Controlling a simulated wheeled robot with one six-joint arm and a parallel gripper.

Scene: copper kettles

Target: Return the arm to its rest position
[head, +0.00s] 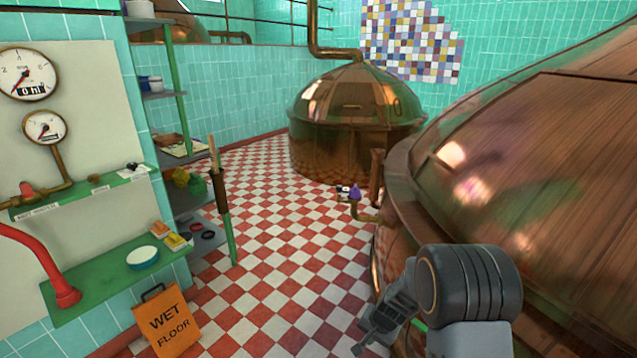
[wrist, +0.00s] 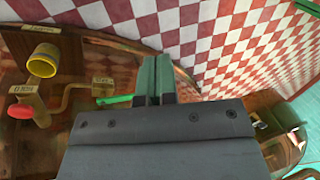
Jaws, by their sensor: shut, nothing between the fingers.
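My gripper (head: 366,338) shows at the bottom of the head view, low and in front of the large copper kettle (head: 530,150) on the right. In the wrist view my gripper (wrist: 157,62) has its two fingers side by side, shut, with nothing between them. The fingers point out over the red and white checkered floor (wrist: 225,35). The arm is bent, with a dark grey joint close to the camera.
A wet floor sign (head: 168,322) stands at the lower left. Green shelves with a white-topped tin (head: 142,257) line the left wall. A second copper kettle (head: 355,110) stands at the back. A yellow cup-shaped piece (wrist: 43,60) shows left of the fingers. The middle floor is clear.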

